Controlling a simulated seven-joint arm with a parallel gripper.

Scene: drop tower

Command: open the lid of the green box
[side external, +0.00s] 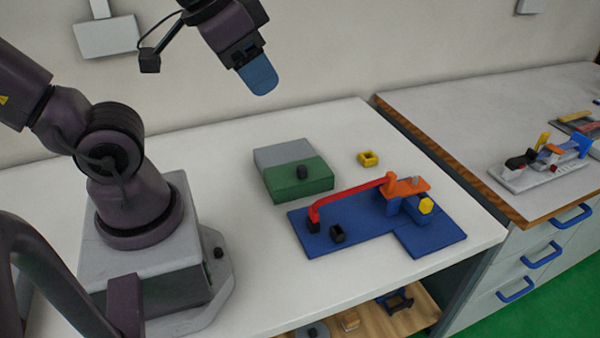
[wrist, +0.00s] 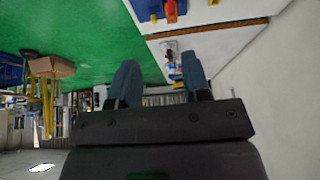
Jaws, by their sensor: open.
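The green box (side external: 290,184) sits on the white table in the side view, right of my base. Its top shows a grey part (side external: 284,152) at the back and a green part at the front. A small black knob (side external: 302,172) stands on the top, near the line between the two parts. I cannot tell which part is the lid. My gripper (side external: 262,78) is high above the table, up and left of the box, and apart from it. In the wrist view my gripper (wrist: 160,78) is open, its two blue fingers apart with nothing between them. The box is not in the wrist view.
A blue base (side external: 350,238) with a red arm (side external: 350,194) and an orange top (side external: 406,188) stands right of the box. A small yellow block (side external: 368,158) lies behind it. A second bench (side external: 450,110) stands to the right.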

